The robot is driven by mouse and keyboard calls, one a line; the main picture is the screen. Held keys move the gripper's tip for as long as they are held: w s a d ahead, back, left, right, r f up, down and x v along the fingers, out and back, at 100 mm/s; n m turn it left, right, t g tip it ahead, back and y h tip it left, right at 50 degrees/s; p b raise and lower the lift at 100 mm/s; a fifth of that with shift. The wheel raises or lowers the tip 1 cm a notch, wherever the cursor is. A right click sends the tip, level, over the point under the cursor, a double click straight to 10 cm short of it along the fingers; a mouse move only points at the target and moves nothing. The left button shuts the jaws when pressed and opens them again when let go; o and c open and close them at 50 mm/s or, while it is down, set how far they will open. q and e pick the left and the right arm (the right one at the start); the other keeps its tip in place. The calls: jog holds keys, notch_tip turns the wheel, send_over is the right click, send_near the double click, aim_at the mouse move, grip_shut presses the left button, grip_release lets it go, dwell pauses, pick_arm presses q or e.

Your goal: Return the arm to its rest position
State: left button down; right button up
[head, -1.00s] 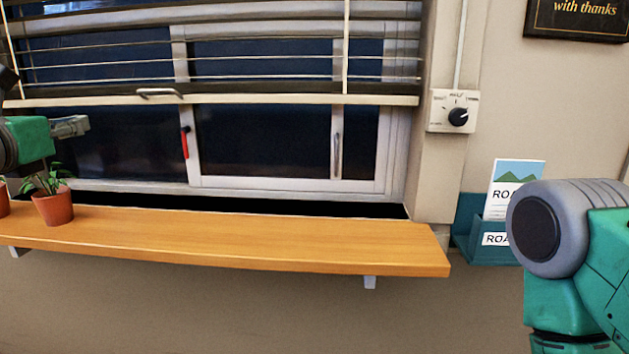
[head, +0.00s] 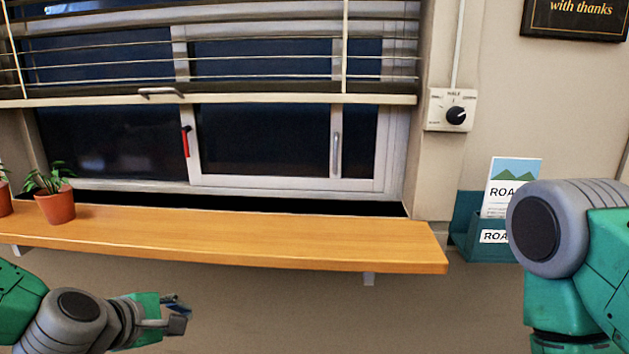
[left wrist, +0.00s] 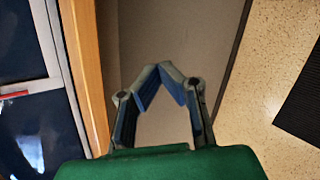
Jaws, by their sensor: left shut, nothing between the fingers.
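My left gripper (head: 178,312) is at the lower left of the head view, below the wooden shelf and in front of the wall. Its fingers point right. In the left wrist view the left gripper (left wrist: 160,72) has its fingertips together with nothing between them. My right arm (head: 570,240) shows at the right edge of the head view, but its gripper is out of the picture.
The wooden shelf (head: 240,238) runs under the window, with potted plants (head: 54,203) at its left end. A teal leaflet holder (head: 465,232) hangs on the wall beside my right arm. A dial (head: 456,116) is above it. The wall below the shelf is clear.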

pick_arm(q)
jog(key=s+d+f+m+g, duration=0.1)
jog(key=s+f+m+g, duration=0.2)
jog(key=s+f+m, duration=0.55)
jog(key=s+a+f+m+g+y, duration=0.1)
jog(key=s+a+f+m+g, duration=0.2)
jog(key=s+f+m, duration=0.2)
jog(key=s+a+f+m+g+y, duration=0.2)
jog(key=s+f+m, duration=0.4)
jog(key=s+f, duration=0.5)
jog(key=s+a+g, duration=0.1)
jog(key=s, duration=0.4)
jog(key=shift+s, duration=0.4)
jog(key=shift+w+f+m, duration=0.15)
jog(key=shift+m, duration=0.1)
jog(key=shift+d, duration=0.15)
